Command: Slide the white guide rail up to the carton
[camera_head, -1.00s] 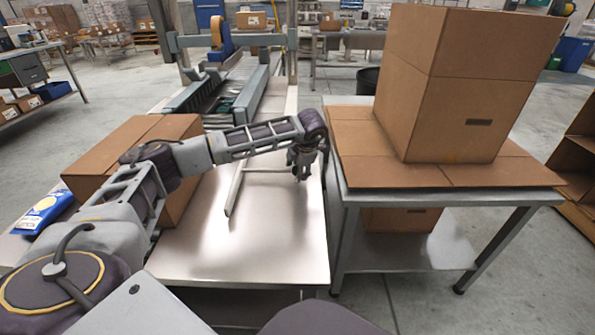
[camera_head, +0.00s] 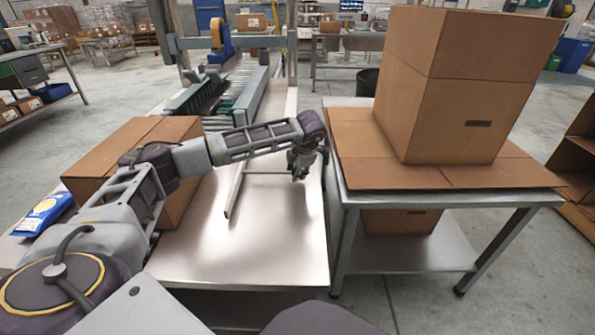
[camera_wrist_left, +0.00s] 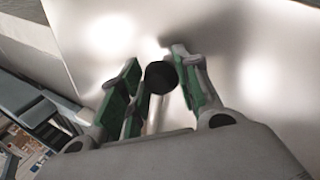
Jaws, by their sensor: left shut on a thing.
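The white guide rail (camera_head: 235,190) lies on the metal table, running away from me. A thin white rod reaches from it to the right, to my left gripper (camera_head: 299,174). In the left wrist view my left gripper (camera_wrist_left: 160,75) is shut on a pale rod (camera_wrist_left: 155,115) with a dark round end, between green finger pads. A closed brown carton (camera_head: 105,155) sits on the table to the left of the rail. A clear gap of bare table lies between them. My left arm crosses over the carton and hides part of it. My right gripper is not in view.
The metal table (camera_head: 260,245) is bare in front of the rail. A roller conveyor (camera_head: 245,95) lies behind it. At right, a tall carton (camera_head: 450,120) stands on cardboard on another table (camera_head: 345,200). A blue-and-white packet (camera_head: 42,212) lies at left.

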